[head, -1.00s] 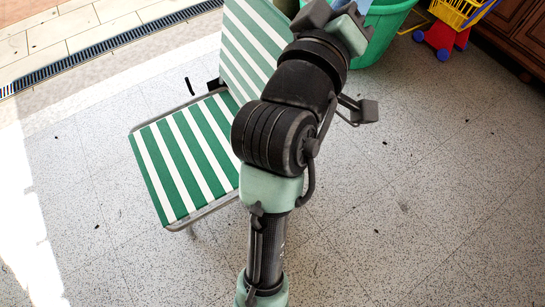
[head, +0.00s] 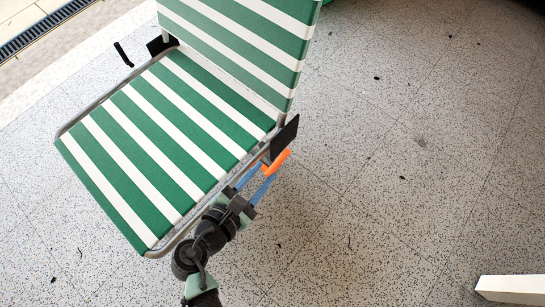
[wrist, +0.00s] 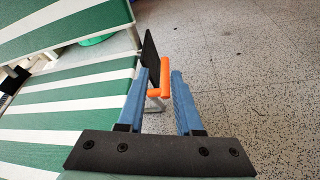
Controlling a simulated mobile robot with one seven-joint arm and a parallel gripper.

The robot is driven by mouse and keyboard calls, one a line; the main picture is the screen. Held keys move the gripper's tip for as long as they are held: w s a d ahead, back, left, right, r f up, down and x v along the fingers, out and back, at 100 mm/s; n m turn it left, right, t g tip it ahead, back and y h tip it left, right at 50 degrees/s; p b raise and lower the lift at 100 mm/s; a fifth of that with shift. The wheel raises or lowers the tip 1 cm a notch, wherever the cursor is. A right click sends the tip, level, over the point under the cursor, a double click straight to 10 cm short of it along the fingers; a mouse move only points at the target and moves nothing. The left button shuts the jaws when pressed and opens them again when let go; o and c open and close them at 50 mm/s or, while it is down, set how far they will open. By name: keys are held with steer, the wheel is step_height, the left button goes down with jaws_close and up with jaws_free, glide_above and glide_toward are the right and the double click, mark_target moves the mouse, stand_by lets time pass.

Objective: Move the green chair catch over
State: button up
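The green-and-white striped folding chair (head: 165,140) stands open on the floor, its backrest at the top. An orange catch (head: 283,160) sits low at the chair's right side, by a dark flat plate (head: 283,137) at the seat-back hinge. My gripper (head: 258,180) is at that side, below the seat edge, with its blue fingers reaching toward the catch. In the wrist view, the fingers are apart and the orange catch (wrist: 165,78) shows between their tips, closer to the right finger. I cannot tell whether either finger touches it.
Speckled floor (head: 400,180) is open to the right of the chair. A white object (head: 510,290) pokes in at the lower right. A dark drain grate (head: 40,33) runs at the upper left. Part of a green tub (wrist: 95,40) shows behind the chair in the wrist view.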

mark_target(282, 158)
steer(key=shift+n, duration=0.4)
steer(key=f+b+x, duration=0.1)
steer(key=b+x, duration=0.1)
steer(key=x, duration=0.1)
steer(key=b+x, duration=0.2)
steer(key=x, duration=0.2)
steer(key=s+f+b+x, duration=0.1)
steer(key=b+x, duration=0.2)
steer(key=x, duration=0.1)
steer(key=shift+w+f, duration=0.15)
steer(key=shift+f, duration=0.25)
steer(key=shift+w+d+f, duration=0.1)
steer(key=shift+w+d, duration=0.2)
steer(key=shift+w, duration=0.35)
jaws_close()
